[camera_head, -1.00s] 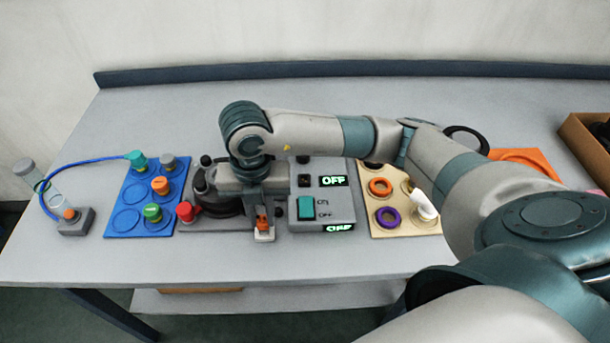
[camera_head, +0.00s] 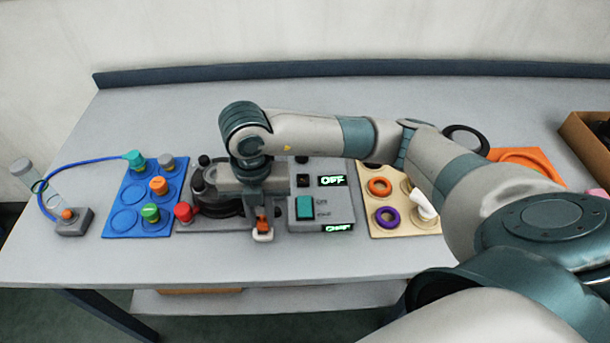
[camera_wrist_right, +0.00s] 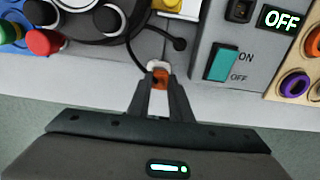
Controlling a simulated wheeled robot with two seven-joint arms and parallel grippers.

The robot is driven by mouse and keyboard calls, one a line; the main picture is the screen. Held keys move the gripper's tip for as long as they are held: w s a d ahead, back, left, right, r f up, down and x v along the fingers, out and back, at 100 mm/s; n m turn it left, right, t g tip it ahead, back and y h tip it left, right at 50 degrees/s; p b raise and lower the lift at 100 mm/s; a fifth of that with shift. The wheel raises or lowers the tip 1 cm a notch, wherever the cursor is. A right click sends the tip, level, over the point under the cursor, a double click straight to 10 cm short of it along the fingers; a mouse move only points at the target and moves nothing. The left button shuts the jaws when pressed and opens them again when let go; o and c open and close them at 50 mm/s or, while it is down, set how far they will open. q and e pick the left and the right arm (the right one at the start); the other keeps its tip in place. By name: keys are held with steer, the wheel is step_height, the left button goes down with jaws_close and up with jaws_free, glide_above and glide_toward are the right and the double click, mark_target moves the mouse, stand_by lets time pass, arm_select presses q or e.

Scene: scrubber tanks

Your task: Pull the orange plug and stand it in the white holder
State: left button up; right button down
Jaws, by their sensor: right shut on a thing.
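The orange plug (camera_wrist_right: 160,80) is between the fingers of my right gripper (camera_wrist_right: 161,88), which is shut on it. In the head view the plug (camera_head: 261,225) shows just below the fingers, near the front edge of the table. The white holder (camera_wrist_right: 158,66) is right at the plug; in the head view it (camera_head: 262,237) shows directly beneath the plug. The fingers hide part of both, so I cannot tell how deep the plug sits. A dark cable runs near the plug in the wrist view. My left gripper is not in view.
A grey switch box (camera_head: 320,211) with a teal rocker and OFF displays stands just right of the gripper. A blue tray (camera_head: 126,194) with coloured caps lies left. A beige board (camera_head: 376,229) with rings lies right. The dark round scrubber part is behind the gripper.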

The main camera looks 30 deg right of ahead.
steer(key=shift+s+d+f+b, duration=0.15)
steer(key=shift+f+b, duration=0.15)
steer(key=shift+f, duration=0.15)
steer(key=shift+d+f+b, duration=0.15)
steer(key=shift+f+b, duration=0.1)
steer(key=shift+f, duration=0.2)
steer(key=shift+s+d+f, duration=0.2)
steer(key=c, duration=1.5)
jaws_free()
steer(key=shift+w, duration=0.1)
steer(key=shift+c, duration=0.2)
steer(key=shift+o, duration=0.4)
steer(key=o, duration=0.4)
steer(key=shift+a, duration=0.1)
steer(key=shift+w+a+r+p, duration=0.15)
steer(key=shift+r+p, duration=0.85)
steer(key=shift+r, duration=0.5)
steer(key=shift+w+a+r+p, duration=0.1)
steer(key=shift+a+r+p, duration=0.1)
steer(key=shift+r+p, duration=1)
steer(key=shift+w+a+r+p, duration=0.15)
steer(key=shift+r+p, duration=0.6)
steer(key=shift+r, duration=1)
